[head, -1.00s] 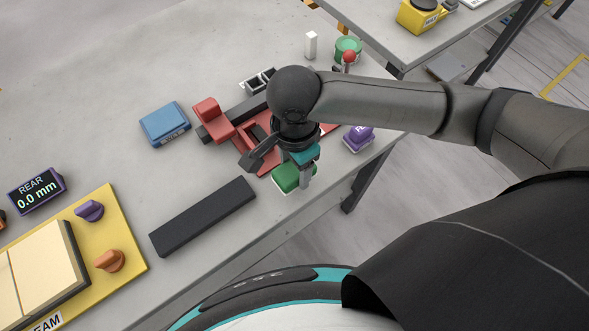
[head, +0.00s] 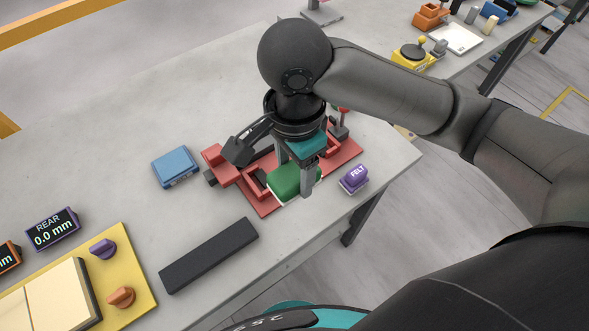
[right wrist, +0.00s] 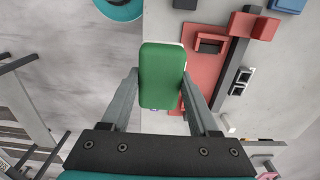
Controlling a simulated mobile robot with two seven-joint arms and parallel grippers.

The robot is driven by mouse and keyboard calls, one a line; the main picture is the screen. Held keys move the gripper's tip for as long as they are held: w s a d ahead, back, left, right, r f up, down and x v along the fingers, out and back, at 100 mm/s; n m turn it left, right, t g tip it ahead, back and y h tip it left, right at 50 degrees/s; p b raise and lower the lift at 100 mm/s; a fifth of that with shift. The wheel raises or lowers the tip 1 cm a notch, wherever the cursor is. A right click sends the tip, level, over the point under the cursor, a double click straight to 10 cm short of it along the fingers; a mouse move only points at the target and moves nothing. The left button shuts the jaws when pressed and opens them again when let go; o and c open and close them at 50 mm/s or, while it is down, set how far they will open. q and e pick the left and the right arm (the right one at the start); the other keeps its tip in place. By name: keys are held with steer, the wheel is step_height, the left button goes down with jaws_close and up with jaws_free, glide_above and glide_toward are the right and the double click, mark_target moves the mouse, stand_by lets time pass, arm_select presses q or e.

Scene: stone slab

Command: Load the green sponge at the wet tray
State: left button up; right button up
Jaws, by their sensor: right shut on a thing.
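The green sponge (head: 286,182), a rounded green block with a pale underside, is between the fingers of my right gripper (head: 294,176). The gripper is shut on it and appears to hold it above the near side of the bench. In the right wrist view the sponge (right wrist: 161,78) lies lengthwise between the two grey fingers (right wrist: 161,90). I cannot make out a wet tray for certain in these views. My left gripper is not in view.
A red fixture (head: 265,205) lies behind and below the sponge. A purple block marked FELT (head: 354,178) sits to its right, a blue block (head: 175,166) to its left. A black bar (head: 209,255) and a yellow panel (head: 140,290) lie at the near left. Grey bench surface (head: 130,130) is clear behind.

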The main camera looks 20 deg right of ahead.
steer(key=o, duration=0.8)
steer(key=c, duration=0.6)
steer(key=shift+d, duration=0.1)
steer(key=shift+c, duration=0.2)
